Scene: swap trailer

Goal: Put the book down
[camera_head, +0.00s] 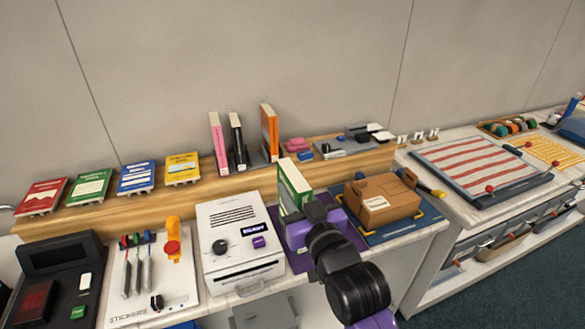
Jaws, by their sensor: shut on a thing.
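A green and white book (295,182) stands upright in my gripper (303,212). My gripper is shut on it and hides its lower part. The book is over or on a purple mat (301,262) at the counter's front; I cannot tell whether its bottom touches. A pink book (217,143), a black book (238,141) and an orange book (269,132) stand upright on the wooden shelf (200,188) behind, with gaps between them.
A white machine (237,235) stands close left of my gripper. A cardboard box (382,199) sits close right on a blue mat (428,217). Red, green, blue and yellow books (137,178) lean in a row on the shelf at left.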

